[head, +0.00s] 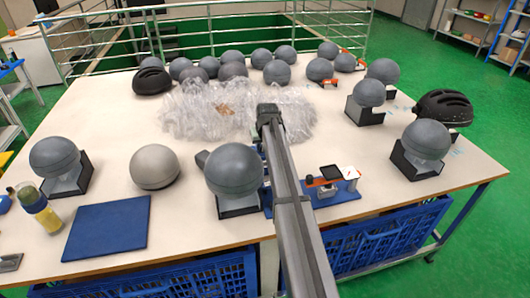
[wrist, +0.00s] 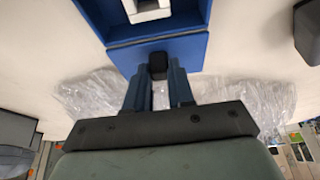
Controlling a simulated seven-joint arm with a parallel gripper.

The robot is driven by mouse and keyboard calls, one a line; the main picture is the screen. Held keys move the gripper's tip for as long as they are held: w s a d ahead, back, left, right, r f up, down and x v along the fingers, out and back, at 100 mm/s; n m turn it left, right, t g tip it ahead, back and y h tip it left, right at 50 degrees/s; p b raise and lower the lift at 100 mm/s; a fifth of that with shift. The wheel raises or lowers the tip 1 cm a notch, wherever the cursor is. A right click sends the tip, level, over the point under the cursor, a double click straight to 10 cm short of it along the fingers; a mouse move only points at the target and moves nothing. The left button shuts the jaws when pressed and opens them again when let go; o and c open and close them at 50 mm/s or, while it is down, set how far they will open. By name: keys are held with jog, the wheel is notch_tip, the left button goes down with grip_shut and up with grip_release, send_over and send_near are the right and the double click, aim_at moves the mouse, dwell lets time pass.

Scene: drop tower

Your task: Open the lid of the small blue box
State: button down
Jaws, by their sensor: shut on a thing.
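The blue box (wrist: 97,22) fills the top of the wrist view. A white object (wrist: 148,10) shows within its blue walls. A blue panel (wrist: 122,58) slants along its near side; I cannot tell for sure whether this is the lid or a wall. My gripper (wrist: 158,80) is shut on a small black tab (wrist: 158,62) at this panel's edge, with one finger on each side. In the head view, a grey headform and my arm hide most of the box; only blue slivers (head: 266,193) show between them. My fingers are hidden there.
A grey headform (head: 233,170) on a stand is close to the left of my arm. An orange and white device (head: 330,183) on a blue base is close to the right. Crumpled clear plastic wrap (head: 195,112) lies behind. A blue mat (head: 107,228) lies front left.

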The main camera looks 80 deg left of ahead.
jog(key=shift+a, duration=0.1)
jog(key=c, duration=1)
grip_release()
jog(key=shift+o, duration=0.2)
jog(key=v, duration=1.4)
jog(key=shift+f, duration=0.15)
